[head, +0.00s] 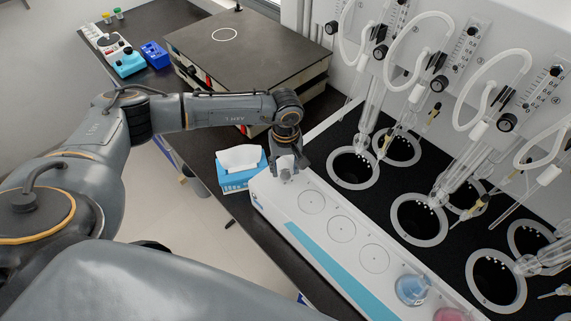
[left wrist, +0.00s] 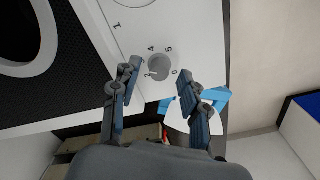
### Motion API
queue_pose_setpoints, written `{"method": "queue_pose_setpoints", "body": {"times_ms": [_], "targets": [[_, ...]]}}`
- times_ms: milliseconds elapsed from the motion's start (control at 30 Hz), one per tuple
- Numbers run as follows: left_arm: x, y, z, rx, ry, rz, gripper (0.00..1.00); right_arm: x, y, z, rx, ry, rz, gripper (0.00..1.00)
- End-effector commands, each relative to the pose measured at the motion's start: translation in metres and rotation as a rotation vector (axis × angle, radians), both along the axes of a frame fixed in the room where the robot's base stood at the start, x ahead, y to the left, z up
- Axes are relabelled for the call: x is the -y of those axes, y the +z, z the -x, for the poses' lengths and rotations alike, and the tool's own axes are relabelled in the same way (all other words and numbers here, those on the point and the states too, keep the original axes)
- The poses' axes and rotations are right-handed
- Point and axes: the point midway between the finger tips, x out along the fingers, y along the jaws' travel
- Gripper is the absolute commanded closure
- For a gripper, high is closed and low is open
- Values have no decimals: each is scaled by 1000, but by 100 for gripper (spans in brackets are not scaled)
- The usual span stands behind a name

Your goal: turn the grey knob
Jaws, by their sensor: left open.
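The grey knob (left wrist: 159,66) shows in the left wrist view on the white panel (left wrist: 190,25) of the distiller, with printed numbers around it and a pale pointer mark on its face. My left gripper (left wrist: 158,76) is open, with one finger on each side of the knob. A gap shows between the knob and each finger in this view; I cannot tell how far the tips are from the panel. In the head view my left gripper (head: 286,168) is at the far end of the white front panel (head: 340,265) and mostly hides the knob. My right gripper is not in view.
A blue tissue box (head: 237,178) stands close beside the gripper. Glass tubes (head: 370,110) and round heating wells (head: 352,168) lie to the right. A dark-topped box (head: 245,45) is behind my arm.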

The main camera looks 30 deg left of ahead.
Motion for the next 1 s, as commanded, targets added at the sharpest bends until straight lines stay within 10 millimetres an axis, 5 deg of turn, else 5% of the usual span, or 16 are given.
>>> {"method": "queue_pose_setpoints", "body": {"times_ms": [433, 667, 1000], "targets": [[0, -13, 0, 0, 0, 0, 55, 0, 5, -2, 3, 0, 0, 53], [0, -13, 0, 0, 0, 0, 100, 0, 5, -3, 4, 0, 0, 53], [0, -14, 0, 0, 27, 0, 100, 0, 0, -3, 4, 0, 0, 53]]}}
